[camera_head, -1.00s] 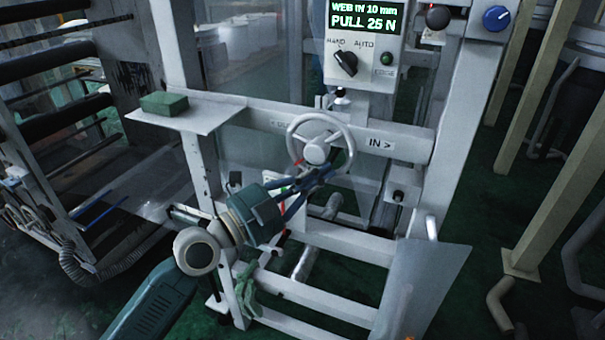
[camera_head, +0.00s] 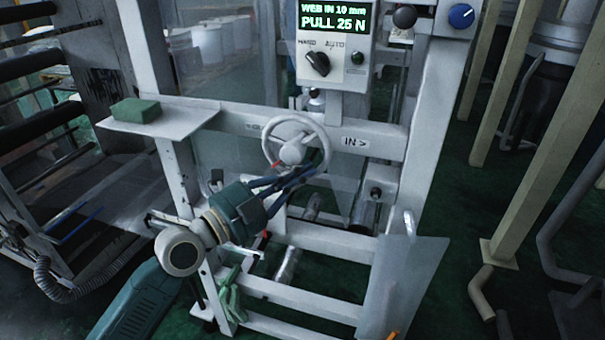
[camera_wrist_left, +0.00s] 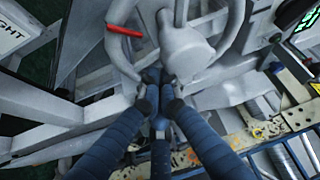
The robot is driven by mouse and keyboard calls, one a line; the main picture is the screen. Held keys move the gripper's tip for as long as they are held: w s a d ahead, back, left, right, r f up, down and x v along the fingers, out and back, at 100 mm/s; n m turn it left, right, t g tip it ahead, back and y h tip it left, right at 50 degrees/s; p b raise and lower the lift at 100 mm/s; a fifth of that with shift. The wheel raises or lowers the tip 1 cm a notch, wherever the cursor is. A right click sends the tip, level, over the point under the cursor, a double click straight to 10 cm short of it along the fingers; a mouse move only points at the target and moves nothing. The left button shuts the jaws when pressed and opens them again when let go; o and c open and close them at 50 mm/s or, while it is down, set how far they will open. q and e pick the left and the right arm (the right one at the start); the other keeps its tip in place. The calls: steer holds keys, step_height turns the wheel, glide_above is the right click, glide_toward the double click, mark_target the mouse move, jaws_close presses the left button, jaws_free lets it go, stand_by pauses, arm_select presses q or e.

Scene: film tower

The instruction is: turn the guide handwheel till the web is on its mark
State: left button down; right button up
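The guide handwheel (camera_head: 269,137) is a pale grey ring with a hub, mounted on the white crossbeam. My left gripper (camera_head: 318,167) reaches it from the lower left, its blue fingers at the lower right of the rim. In the left wrist view the fingers (camera_wrist_left: 160,90) close together on the rim beside the hub (camera_wrist_left: 187,48); the exact contact is partly hidden. The display (camera_head: 335,17) reads "WEB IN 10 mm" and a pull of about 26 N. My right gripper is not in view.
An "IN >" label (camera_head: 355,141) sits right of the wheel. Above are a HAND/AUTO selector (camera_head: 317,64), a black knob (camera_head: 404,17) and a blue knob (camera_head: 461,16). A green block (camera_head: 135,111) lies on the left shelf. A tilted grey panel (camera_head: 405,280) stands lower right.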

arm_select(q)
steer(key=shift+a+f+m+b, duration=0.1)
steer(key=shift+a+m+b, duration=0.05)
steer(key=shift+m+b, duration=0.25)
steer(key=shift+w+a+m+g+y+b, duration=0.1)
steer(key=shift+a+m+g+y+b, duration=0.05)
steer(key=shift+m+g+y+b, duration=0.2)
steer(key=shift+w+a+m+g+y+p, duration=0.2)
steer(key=shift+a+m+y+p, duration=0.35)
steer(key=shift+m, duration=0.45)
steer(key=shift+w+a+m+g+y+p, duration=0.1)
steer(key=shift+a+m+g+y+p, duration=0.25)
steer(key=shift+m+y+p, duration=0.55)
steer(key=shift+w+a+m+g+y+p, duration=0.2)
steer(key=shift+a+m+y+p, duration=0.35)
steer(key=shift+m, duration=0.6)
steer(key=shift+f, duration=0.1)
steer(key=shift+s+p, duration=0.1)
steer(key=shift+p, duration=0.25)
